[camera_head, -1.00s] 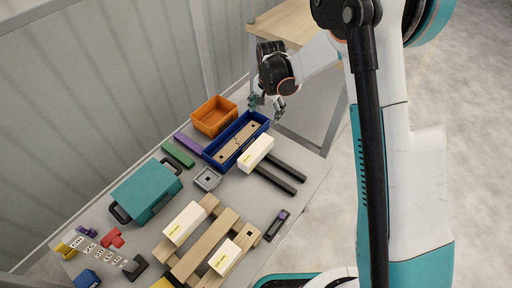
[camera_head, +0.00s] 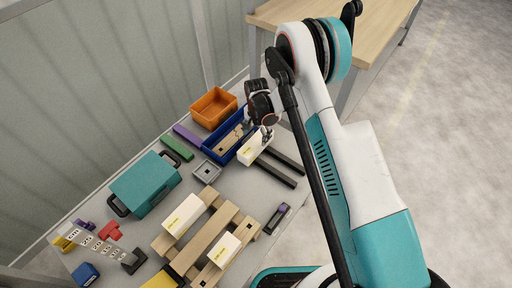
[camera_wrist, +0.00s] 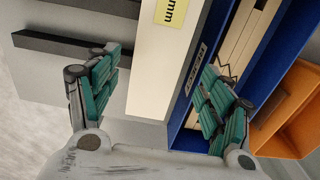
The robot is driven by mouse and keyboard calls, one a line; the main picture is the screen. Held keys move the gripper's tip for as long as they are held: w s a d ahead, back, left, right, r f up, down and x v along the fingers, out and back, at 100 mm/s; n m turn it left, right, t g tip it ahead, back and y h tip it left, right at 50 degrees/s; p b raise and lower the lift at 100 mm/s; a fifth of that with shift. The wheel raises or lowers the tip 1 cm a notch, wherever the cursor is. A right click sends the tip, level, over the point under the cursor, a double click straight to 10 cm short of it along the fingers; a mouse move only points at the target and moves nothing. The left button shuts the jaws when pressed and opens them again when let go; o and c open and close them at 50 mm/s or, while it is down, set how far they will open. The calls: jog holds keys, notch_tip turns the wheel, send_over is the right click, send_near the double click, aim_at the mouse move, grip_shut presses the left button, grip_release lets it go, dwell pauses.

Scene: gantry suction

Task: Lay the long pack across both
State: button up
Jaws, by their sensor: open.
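A cream pack (camera_head: 253,151) with a yellow label lies by the right side of the blue bin, at the upper ends of two black bars (camera_head: 278,168). My gripper (camera_head: 265,133) is at this pack's upper right end. In the wrist view my open gripper (camera_wrist: 160,62) has one finger on each side of the cream pack (camera_wrist: 158,75); I cannot tell whether they touch it. Two more cream packs, a left one (camera_head: 184,215) and a right one (camera_head: 222,251), sit apart on the wooden pallet (camera_head: 229,212).
The blue bin (camera_head: 209,155) holds wooden boards and is close to my right finger in the wrist view. An orange bin (camera_head: 213,107) stands behind it. A teal case (camera_head: 146,185), a grey square part (camera_head: 207,170) and a black-and-purple tool (camera_head: 276,218) lie around.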

aim_at(256, 141)
jog(key=shift+s+a+f+b, duration=0.15)
jog(key=shift+f+b, duration=0.6)
jog(key=shift+f, duration=0.75)
jog(key=shift+s+d+f+b, duration=0.1)
jog(key=shift+s+f+b, duration=0.1)
jog(key=shift+f+b, duration=0.9)
jog(key=shift+f+p, duration=0.25)
jog(key=shift+p, duration=0.15)
jog(key=shift+c, duration=0.3)
jog(key=c, duration=1.5)
jog(key=shift+o, duration=0.2)
jog(key=shift+r, duration=0.1)
